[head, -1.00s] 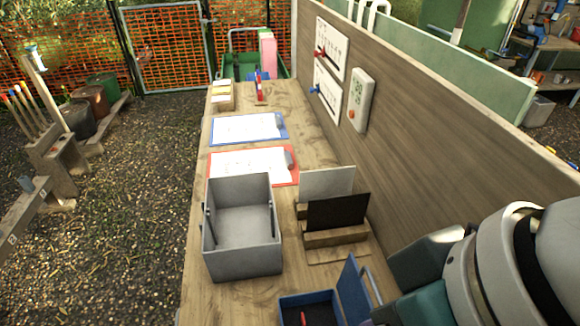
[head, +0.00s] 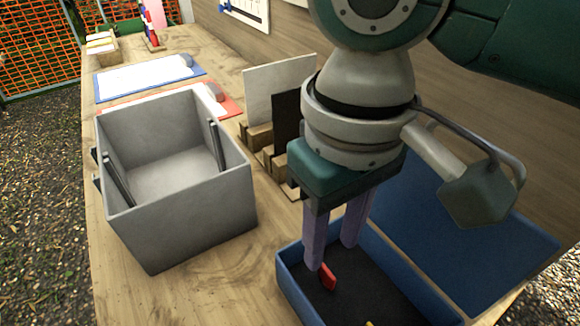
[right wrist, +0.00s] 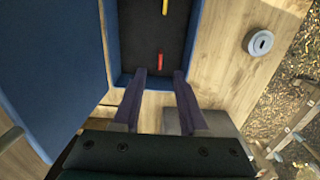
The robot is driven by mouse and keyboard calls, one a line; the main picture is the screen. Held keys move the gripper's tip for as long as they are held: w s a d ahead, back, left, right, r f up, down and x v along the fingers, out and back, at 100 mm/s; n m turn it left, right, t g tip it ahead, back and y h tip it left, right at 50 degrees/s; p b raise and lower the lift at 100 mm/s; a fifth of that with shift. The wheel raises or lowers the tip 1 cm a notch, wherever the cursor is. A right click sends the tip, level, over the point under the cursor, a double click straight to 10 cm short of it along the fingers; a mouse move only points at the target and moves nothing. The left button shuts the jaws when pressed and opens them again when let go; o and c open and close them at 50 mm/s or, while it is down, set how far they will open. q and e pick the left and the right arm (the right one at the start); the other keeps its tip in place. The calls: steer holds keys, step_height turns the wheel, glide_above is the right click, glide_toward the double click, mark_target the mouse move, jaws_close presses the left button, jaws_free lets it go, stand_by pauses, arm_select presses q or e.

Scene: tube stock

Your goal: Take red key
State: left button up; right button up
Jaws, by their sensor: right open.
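The red key (head: 328,277) lies on the dark floor of the open blue box (head: 296,297). In the right wrist view the red key (right wrist: 161,59) lies just beyond the fingertips, roughly centred between them. My right gripper (head: 332,255) points down into the box with its two purple fingers apart and empty. In the right wrist view the open fingers (right wrist: 160,73) reach over the box's near side. The left gripper is not in view.
The box's blue lid (head: 455,215) stands open behind the gripper. A yellow key (right wrist: 165,7) lies farther along the box floor. A grey open bin (head: 195,235) stands to the left on the wooden bench, with panels in a wooden holder (head: 258,137) behind.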

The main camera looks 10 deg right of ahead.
mark_target(328, 270)
step_height(328, 270, down, 7)
steer(key=shift+s+r+b, duration=0.1)
steer(key=shift+b, duration=0.45)
jaws_close()
stand_by(0.3)
